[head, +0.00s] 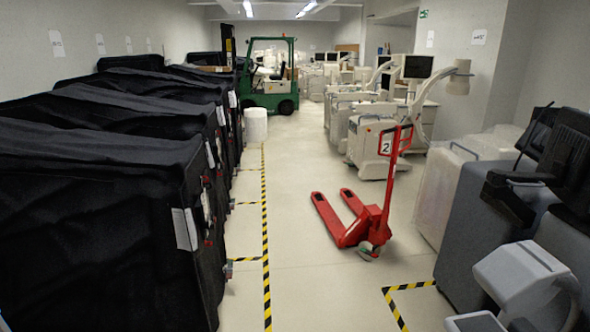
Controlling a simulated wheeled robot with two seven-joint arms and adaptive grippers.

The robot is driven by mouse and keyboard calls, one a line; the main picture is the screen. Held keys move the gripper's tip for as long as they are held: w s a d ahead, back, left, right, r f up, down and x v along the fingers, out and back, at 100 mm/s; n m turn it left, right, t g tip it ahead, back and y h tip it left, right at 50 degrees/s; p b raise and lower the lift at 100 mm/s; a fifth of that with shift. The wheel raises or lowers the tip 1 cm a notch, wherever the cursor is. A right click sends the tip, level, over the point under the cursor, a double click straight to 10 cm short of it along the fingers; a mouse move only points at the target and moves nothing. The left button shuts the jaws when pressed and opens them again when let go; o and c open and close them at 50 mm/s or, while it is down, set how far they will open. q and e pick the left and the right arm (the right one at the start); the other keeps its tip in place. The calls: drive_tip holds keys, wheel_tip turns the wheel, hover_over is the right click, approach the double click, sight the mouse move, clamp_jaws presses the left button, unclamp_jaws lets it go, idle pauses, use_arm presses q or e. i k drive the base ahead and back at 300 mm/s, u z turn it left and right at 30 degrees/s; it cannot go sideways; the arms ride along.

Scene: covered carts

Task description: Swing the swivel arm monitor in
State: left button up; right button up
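A black monitor (572,152) stands at the right edge, on top of a grey cart (477,212). It is partly cut off by the frame. A black arm-like part (517,183) juts out to the left beside it, over the cart's top; how it joins the monitor is unclear. Two more dark screens, a larger one (418,67) and a smaller one (387,80), show farther back among white machines. I cannot tell for certain which monitor has the swivel arm. Neither of my grippers is in view.
A red pallet jack (372,215) stands in the aisle. Black-covered carts (95,230) line the left side. A green forklift (271,80) is at the back. The floor between the yellow-black tape (265,230) and the jack is clear.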

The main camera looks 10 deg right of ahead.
sight(563, 167)
drive_tip(key=z, duration=0.45)
drive_tip(key=i, duration=1.25)
drive_tip(key=z, duration=1.9)
drive_tip(key=i, duration=0.95)
drive_tip(key=z, duration=0.75)
